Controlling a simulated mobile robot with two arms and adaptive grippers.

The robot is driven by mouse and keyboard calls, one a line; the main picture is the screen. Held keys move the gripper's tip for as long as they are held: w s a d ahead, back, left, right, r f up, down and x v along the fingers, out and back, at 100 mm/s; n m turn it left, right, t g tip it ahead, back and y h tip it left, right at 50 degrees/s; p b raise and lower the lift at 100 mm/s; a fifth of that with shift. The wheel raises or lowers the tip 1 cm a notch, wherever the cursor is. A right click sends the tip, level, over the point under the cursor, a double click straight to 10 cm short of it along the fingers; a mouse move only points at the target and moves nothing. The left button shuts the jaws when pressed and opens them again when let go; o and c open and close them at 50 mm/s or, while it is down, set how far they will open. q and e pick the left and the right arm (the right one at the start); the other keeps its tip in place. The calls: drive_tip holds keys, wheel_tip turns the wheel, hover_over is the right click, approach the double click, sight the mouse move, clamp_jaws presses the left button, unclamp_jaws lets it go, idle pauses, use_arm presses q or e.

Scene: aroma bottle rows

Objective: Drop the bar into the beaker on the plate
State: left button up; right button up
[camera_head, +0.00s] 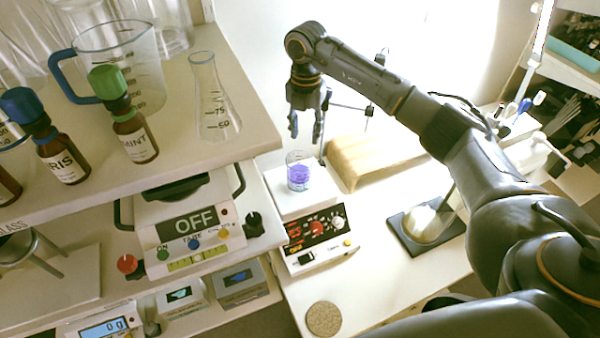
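A small glass beaker (299,172) with purple liquid stands upright on the white square plate (302,203) of a stirrer with a red knob. My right gripper (306,134) hangs above the beaker, fingers pointing down. Its two fingers are apart, and I see nothing between them. The fingertips look higher than the beaker's rim. I cannot make out the bar anywhere; it may be too small to see or hidden. My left gripper is not in view.
A lab stand rod (323,125) rises close behind the beaker. A wooden block (375,160) lies to its right, and a dark-based stand (425,232) sits further right. The shelf at left holds bottles, a flask (215,105) and a jug (130,70). A round coaster (323,319) lies in front.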

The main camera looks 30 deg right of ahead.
wheel_tip(320, 180, up, 10)
drive_tip(key=shift+r, duration=0.25)
drive_tip(key=shift+f, duration=0.1)
idle(0.4)
